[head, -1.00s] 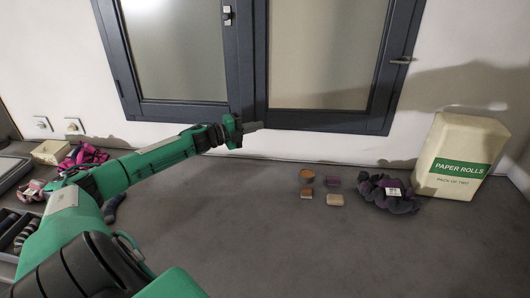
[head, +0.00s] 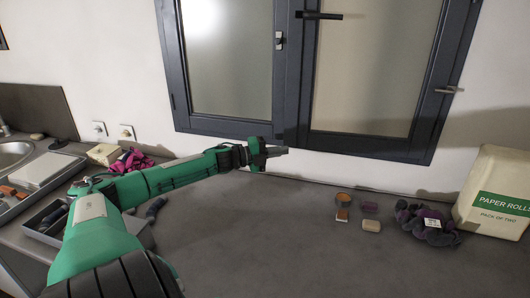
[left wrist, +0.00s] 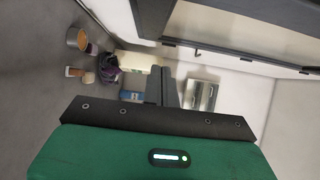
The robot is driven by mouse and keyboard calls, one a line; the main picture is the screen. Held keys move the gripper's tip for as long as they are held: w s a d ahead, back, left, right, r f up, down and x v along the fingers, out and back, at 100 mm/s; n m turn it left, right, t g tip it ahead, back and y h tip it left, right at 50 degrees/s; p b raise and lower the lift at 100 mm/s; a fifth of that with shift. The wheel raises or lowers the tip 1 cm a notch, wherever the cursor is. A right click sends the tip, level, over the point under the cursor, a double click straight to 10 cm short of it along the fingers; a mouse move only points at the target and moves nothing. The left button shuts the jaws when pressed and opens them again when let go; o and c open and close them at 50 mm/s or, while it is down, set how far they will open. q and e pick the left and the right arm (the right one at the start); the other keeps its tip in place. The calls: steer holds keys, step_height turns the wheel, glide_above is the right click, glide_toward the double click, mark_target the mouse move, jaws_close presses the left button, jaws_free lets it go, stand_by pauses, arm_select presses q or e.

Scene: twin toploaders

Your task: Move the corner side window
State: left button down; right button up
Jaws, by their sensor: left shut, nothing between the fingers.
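The window has a dark frame and two frosted panes, a left sash (head: 231,60) and a right sash (head: 372,80). Both look shut in the head view. A dark handle (head: 320,15) shows at the top between the sashes, and another handle (head: 449,90) is on the right edge. My left gripper (head: 284,151) is shut and empty, just below the lower frame near the middle, pointing right. Its fingers (left wrist: 165,87) also show in the left wrist view, with part of the window (left wrist: 240,30) above. My right gripper is not in view.
The grey counter (head: 270,240) is clear in the middle. Small blocks (head: 371,226), a dark purple bundle (head: 425,224) and a paper rolls pack (head: 497,195) stand at right.

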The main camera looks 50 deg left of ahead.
arm_select(q)
steer(key=s+a, duration=0.1)
steer(key=s, duration=0.1)
steer(key=s+a, duration=0.1)
steer(key=a, duration=0.1)
steer(key=shift+s+f, duration=0.1)
steer(key=shift+s, duration=0.25)
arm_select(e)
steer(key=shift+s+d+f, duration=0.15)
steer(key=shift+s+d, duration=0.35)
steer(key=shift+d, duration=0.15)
